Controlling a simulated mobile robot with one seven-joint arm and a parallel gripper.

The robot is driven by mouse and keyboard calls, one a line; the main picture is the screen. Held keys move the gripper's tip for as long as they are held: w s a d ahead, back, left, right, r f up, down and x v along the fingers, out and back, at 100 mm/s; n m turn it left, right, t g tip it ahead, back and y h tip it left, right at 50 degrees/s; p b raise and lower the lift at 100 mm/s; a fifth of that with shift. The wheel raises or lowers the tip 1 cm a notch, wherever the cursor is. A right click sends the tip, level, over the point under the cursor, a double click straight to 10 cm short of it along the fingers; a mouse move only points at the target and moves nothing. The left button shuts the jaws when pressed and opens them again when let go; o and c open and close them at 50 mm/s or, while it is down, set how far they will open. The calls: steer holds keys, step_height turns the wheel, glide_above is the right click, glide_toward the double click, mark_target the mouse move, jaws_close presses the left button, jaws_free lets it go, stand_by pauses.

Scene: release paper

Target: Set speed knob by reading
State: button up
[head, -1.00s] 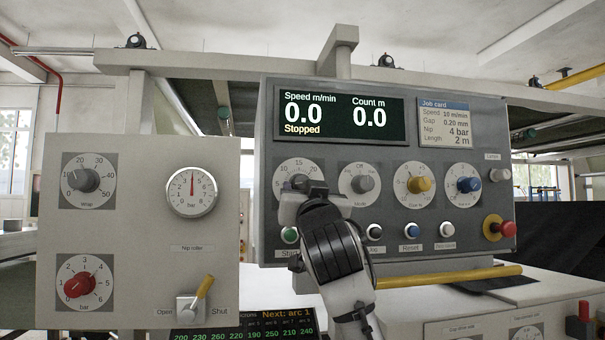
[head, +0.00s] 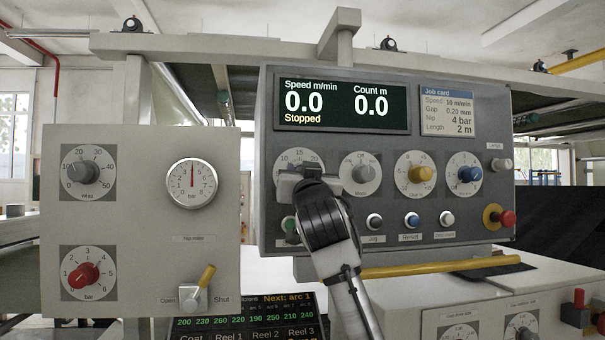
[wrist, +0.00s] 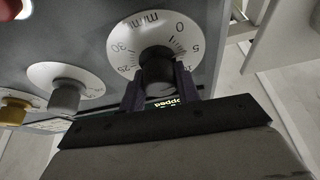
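The speed knob (wrist: 156,62) is dark, on a round white dial (wrist: 122,48) marked m/min with 0, 5, 25 and 30 readable in the wrist view. My gripper (wrist: 160,84) has one finger on each side of the knob, very close to it; whether they press on it I cannot tell. In the head view my gripper (head: 303,172) covers most of the knob and the lower part of its dial (head: 290,156). The knob's pointer is hidden. The display (head: 342,106) reads speed 0.0, count 0.0, Stopped. The job card (head: 447,110) lists speed 10 m/min.
Right of the speed dial are a grey mode knob (head: 361,174), a yellow knob (head: 421,174) and a blue knob (head: 468,174). Push buttons (head: 411,220) run below, with a red emergency button (head: 506,218) at right. A nip roller panel (head: 140,220) stands left.

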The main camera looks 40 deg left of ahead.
steer(key=shift+c, duration=0.8)
steer(key=shift+m+t, duration=0.3)
steer(key=shift+m, duration=0.2)
steer(key=m+t+h, duration=0.1)
steer(key=m+h, duration=0.1)
steer(key=m, duration=0.2)
steer(key=shift+s+a, duration=0.1)
steer(key=m+h, duration=0.1)
steer(key=m, duration=0.1)
steer(key=m+t+h+p, duration=0.1)
steer(key=m, duration=0.2)
steer(key=shift+m+h, duration=0.3)
steer(key=shift+h, duration=0.1)
steer(key=shift+m+h+p, duration=0.5)
steer(key=shift+m+h, duration=0.1)
steer(key=shift+m, duration=1)
steer(key=o, duration=1)
